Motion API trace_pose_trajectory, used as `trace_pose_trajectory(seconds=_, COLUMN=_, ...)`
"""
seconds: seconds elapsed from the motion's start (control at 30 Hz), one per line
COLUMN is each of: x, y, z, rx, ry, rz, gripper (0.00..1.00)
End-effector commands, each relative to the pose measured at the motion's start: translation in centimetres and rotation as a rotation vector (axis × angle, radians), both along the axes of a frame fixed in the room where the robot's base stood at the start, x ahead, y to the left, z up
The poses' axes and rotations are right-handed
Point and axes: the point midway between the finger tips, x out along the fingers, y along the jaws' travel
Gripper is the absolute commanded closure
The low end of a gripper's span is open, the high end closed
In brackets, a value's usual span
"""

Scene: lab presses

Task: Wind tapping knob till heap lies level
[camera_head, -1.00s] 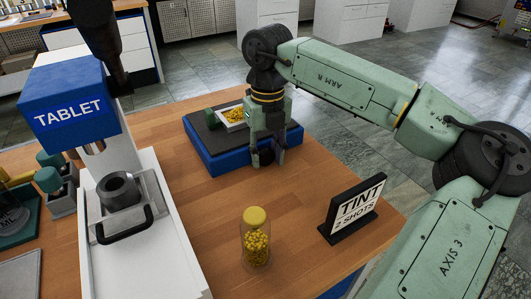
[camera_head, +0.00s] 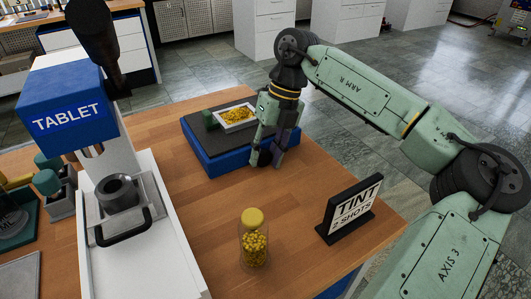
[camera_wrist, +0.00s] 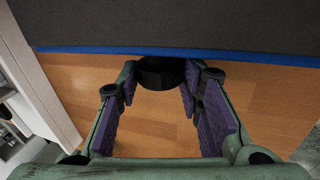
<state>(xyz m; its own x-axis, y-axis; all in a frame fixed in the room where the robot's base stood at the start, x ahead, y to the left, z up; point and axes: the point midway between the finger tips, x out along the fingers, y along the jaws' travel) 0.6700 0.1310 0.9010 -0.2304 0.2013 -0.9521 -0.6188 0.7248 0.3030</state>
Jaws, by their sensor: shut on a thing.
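The tapping stand is a blue box (camera_head: 215,165) with a dark top at the back of the wooden table. A white tray (camera_head: 220,122) on it holds a heap of yellow pieces (camera_head: 239,116). The heap looks low and spread, but I cannot tell whether it is level. My gripper (camera_head: 270,161) is at the box's front right side, shut on a dark round knob (camera_wrist: 162,76). In the wrist view my gripper (camera_wrist: 160,84) has the knob between its purple-padded fingertips, beside the blue edge.
A green piece (camera_head: 209,119) stands beside the tray. A jar of yellow pieces (camera_head: 254,245) and a TINT sign (camera_head: 350,210) stand at the table's front. The TABLET press (camera_head: 75,110) stands left. The table (camera_head: 310,190) between the box and sign is clear.

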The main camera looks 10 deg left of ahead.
Motion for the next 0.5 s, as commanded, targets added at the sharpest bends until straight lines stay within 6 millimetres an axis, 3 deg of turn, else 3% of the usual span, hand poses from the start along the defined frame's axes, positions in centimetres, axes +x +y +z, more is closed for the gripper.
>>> trace_pose_trajectory(seconds=0.03, x=0.16, y=-0.13, z=0.04, rx=-0.002, ry=-0.003, rz=-0.006, gripper=0.94)
trace_pose_trajectory(seconds=0.07, x=0.15, y=-0.12, z=0.04, rx=-0.002, ry=-0.003, rz=-0.006, gripper=0.65)
trace_pose_trajectory(seconds=0.33, x=0.07, y=-0.05, z=0.01, rx=-0.001, ry=-0.002, rz=-0.002, gripper=0.47)
trace_pose_trajectory(seconds=0.5, x=0.04, y=-0.03, z=0.0, rx=-0.001, ry=-0.002, rz=-0.001, gripper=0.47)
